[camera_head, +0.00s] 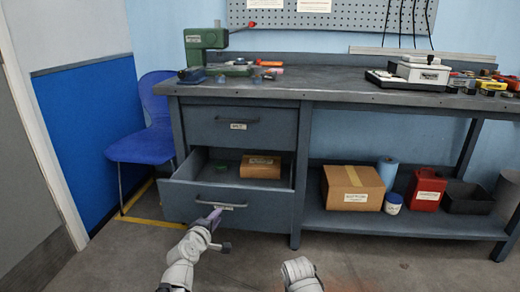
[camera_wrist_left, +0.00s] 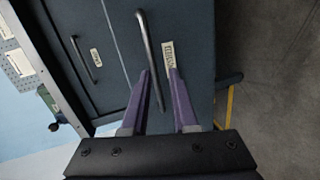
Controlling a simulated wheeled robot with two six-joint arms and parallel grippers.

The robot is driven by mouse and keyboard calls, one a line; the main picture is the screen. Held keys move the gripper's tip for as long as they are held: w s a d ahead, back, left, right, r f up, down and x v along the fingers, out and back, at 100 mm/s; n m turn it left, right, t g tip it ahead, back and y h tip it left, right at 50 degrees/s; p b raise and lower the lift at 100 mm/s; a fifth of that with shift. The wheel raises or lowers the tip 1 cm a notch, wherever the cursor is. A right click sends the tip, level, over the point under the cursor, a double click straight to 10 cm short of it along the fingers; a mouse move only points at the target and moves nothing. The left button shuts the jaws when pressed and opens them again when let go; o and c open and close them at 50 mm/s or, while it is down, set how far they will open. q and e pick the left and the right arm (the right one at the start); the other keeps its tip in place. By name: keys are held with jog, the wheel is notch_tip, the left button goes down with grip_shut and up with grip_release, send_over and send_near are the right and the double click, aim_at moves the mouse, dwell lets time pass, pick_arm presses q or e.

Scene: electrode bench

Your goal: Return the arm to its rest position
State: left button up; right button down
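My left arm (camera_head: 185,258) reaches forward from the bottom of the head view. Its left gripper (camera_head: 215,213) is in front of the open lower drawer (camera_head: 260,215), close to the drawer's handle (camera_head: 212,205). In the left wrist view the two purple fingers of the left gripper (camera_wrist_left: 160,73) stand apart with a gap between them. The handle (camera_wrist_left: 147,45) shows in line with that gap; I cannot tell whether the fingers reach around it or touch it. A part of my right arm (camera_head: 301,273) shows at the bottom; its gripper is not visible.
The pulled-out drawer holds a small brown box (camera_head: 261,167) and a green item. The upper drawer (camera_head: 240,126) is shut. A blue chair (camera_head: 147,140) stands left of the bench. The lower shelf (camera_head: 400,220) holds a carton (camera_head: 351,188) and containers. Floor in front is clear.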

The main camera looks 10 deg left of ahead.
pick_arm(q)
jog(key=s+d+f+m+g+h+p, duration=0.1)
jog(key=s+d+f+m+g+p, duration=0.15)
jog(key=s+d+m+g, duration=0.35)
jog(key=s+d+f+m+g+h+p, duration=0.1)
jog(key=s+d+m+p, duration=0.15)
jog(key=d+m, duration=0.4)
jog(key=s+d+r+m+g+y+p, duration=0.15)
jog(key=s+m+g+y+p, duration=0.5)
jog(key=s, duration=0.85)
notch_tip(320, 180, up, 36)
jog(key=d+g+h+p, duration=0.1)
jog(key=p, duration=3.7)
jog(key=shift+r+m, duration=0.2)
jog(key=shift+m, duration=0.1)
jog(key=shift+w+g+h, duration=0.1)
jog(key=shift+g+h, duration=0.15)
